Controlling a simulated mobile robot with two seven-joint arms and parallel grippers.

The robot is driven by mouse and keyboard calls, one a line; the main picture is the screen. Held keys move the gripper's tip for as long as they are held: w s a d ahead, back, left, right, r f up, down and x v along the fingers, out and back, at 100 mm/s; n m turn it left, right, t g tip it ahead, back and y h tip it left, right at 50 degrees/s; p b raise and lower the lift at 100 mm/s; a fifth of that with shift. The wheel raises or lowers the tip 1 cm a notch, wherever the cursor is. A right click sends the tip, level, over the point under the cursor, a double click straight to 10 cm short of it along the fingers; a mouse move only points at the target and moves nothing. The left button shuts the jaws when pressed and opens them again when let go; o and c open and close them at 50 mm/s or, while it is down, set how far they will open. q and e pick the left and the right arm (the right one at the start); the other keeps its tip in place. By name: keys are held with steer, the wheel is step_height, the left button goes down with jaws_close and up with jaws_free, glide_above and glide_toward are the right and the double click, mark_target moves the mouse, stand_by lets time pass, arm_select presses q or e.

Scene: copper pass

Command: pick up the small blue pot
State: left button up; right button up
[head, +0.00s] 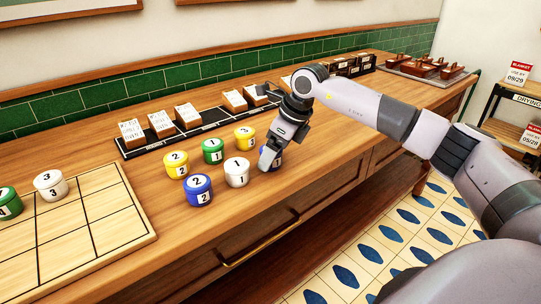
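A blue pot (279,163) stands at the right end of the cluster of pots on the wooden counter, mostly hidden behind my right gripper; its number cannot be read. My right gripper (269,160) points down at this pot, its fingers in front of or around it. I cannot tell whether they touch it or how far apart they are. Another blue pot (198,190), marked 2, stands in the open at the front of the cluster. My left gripper is not in view.
A white pot (237,173) marked 1 stands just left of my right gripper. Yellow pots (176,165) (245,138) and a green pot (213,151) stand behind. A gridded board (125,219) lies left, holding a white pot (51,186). A black card rack (200,128) runs behind.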

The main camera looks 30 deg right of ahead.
steer(key=shift+w+a+f, duration=0.15)
steer(key=shift+w+f, duration=0.05)
steer(key=shift+f, duration=0.45)
steer(key=c, duration=1.1)
steer(key=shift+r, duration=0.1)
steer(key=shift+c, duration=0.3)
